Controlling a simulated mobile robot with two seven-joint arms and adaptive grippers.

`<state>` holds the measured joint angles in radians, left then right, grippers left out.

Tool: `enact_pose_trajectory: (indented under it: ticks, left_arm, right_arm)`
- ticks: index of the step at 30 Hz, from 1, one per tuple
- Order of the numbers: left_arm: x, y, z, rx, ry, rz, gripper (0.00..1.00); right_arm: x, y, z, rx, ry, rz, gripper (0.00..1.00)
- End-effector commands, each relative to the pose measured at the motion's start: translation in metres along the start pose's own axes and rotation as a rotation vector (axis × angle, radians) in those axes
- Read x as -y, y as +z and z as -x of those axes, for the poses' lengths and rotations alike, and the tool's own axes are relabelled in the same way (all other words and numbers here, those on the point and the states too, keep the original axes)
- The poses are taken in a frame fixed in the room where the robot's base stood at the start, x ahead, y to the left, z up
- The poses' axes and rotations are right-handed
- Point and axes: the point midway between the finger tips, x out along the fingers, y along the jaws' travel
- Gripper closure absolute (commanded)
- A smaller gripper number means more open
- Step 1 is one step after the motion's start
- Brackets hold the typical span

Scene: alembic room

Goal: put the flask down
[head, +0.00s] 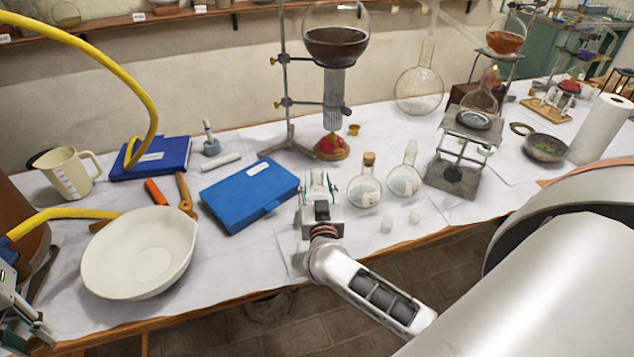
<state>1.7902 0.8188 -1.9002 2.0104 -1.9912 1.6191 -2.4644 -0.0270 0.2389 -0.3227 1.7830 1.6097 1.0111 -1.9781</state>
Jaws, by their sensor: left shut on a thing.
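My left gripper (22,312) is at the lower left edge, left of the white bowl, and partly cut off by the frame. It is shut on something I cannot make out. My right gripper (320,184) is over the front of the table, fingers apart, with nothing visible between them. A corked round clear flask (365,192) stands on the white cloth just right of it. A second small clear flask (404,181) stands further right. A large round clear flask (418,92) is at the back. I cannot tell which flask the task means.
A white bowl (139,252), blue case (250,193), blue book (152,158) and beaker (67,174) fill the left of the table. A stand holds a dark-filled globe (336,47). A metal jack stand (455,165) is right. Bare cloth (235,265) lies at the front middle.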

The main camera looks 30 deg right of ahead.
Motion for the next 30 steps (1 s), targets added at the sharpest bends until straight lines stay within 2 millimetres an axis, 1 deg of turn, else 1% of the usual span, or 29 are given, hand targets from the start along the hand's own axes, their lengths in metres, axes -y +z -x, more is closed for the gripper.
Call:
enact_pose_trajectory:
  ticks: [3,5,8,15,18,21,25,30]
  left_arm:
    - [0.0,0.0,-0.002,0.001,0.0,0.0,1.0]
    - [0.0,0.0,0.0,0.0,0.0,0.0,1.0]
    - [0.0,0.0,0.003,-0.001,0.0,0.0,1.0]
    - [0.0,0.0,0.007,-0.002,0.0,0.0,1.0]
    - [0.0,0.0,0.008,-0.002,0.0,0.0,1.0]
    - [0.0,0.0,0.008,-0.002,0.0,0.0,1.0]
    - [0.0,0.0,0.008,-0.002,0.0,0.0,1.0]
    - [0.0,0.0,0.008,-0.002,0.0,0.0,1.0]
  right_arm:
    - [0.0,-0.003,0.0,0.0,0.0,-0.001,0.61]
    - [0.0,-0.002,0.007,0.003,-0.001,0.0,0.61]
    - [0.001,-0.002,0.023,0.004,-0.002,0.0,0.61]
    - [0.0,-0.002,0.073,0.004,-0.001,-0.001,0.61]
    - [0.0,-0.003,0.091,0.003,-0.001,-0.001,0.61]
    - [0.0,-0.002,0.105,0.002,0.0,-0.001,0.61]
    - [0.0,-0.003,0.116,0.001,0.0,-0.001,0.61]
    - [0.0,-0.003,0.121,0.0,0.0,0.0,0.61]
